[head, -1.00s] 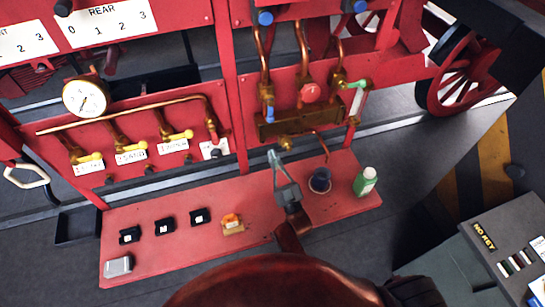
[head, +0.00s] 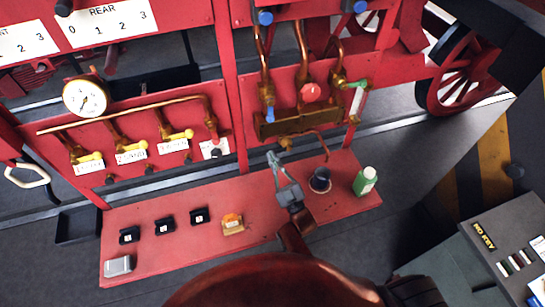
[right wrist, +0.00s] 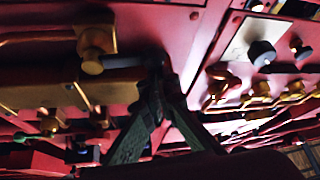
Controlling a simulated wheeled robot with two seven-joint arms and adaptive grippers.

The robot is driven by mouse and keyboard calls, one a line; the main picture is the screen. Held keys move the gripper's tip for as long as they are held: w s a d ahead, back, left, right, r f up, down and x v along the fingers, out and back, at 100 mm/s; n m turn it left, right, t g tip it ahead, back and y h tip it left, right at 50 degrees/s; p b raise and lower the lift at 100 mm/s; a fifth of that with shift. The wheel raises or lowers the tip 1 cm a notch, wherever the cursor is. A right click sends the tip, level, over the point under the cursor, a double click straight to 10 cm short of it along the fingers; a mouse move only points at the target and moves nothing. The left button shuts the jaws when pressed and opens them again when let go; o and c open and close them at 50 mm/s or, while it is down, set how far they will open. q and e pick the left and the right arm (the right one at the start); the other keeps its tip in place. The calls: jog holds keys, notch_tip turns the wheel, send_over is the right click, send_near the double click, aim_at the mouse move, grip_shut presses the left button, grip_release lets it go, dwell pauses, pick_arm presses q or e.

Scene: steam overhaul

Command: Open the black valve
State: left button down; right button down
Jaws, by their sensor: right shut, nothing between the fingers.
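My right gripper (head: 271,156) is shut and empty, just below the brass box (head: 300,124) on the red panel. A small brass valve body (head: 286,143) sits close to its tips. In the right wrist view, a dark bar (right wrist: 128,61), apparently the black valve's lever, runs sideways from a brass fitting (right wrist: 93,50). The gripper's closed tips (right wrist: 156,80) are at or very near the bar's dark right end. Shadow hides whether they touch. In the head view I cannot make out the black lever clearly. My left gripper is not in view.
A red shelf (head: 262,232) below holds a dark blue cup (head: 320,181), a green bottle (head: 365,181), an orange block (head: 232,224) and small black blocks. Yellow-handled valves (head: 132,156) and a gauge (head: 86,97) are on the left panel.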

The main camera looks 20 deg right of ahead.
jog(key=d+f+n+g+y+p, duration=0.1)
jog(key=d+f+n+g+p, duration=0.2)
jog(key=n, duration=0.6)
jog(key=d+f+n+g+y+p, duration=0.1)
jog(key=d+f+n+g+p, duration=0.2)
jog(key=n, duration=0.7)
jog(key=shift+w+f+g+y, duration=0.2)
jog(key=shift+f+g+y, duration=0.35)
jog(key=shift+g, duration=0.75)
jog(key=shift+f, duration=0.2)
jog(key=a, duration=0.4)
jog(key=f+b+v, duration=0.1)
jog(key=b+v, duration=0.1)
jog(key=v, duration=0.9)
jog(key=shift+s+a, duration=0.15)
jog(key=shift+a, duration=0.05)
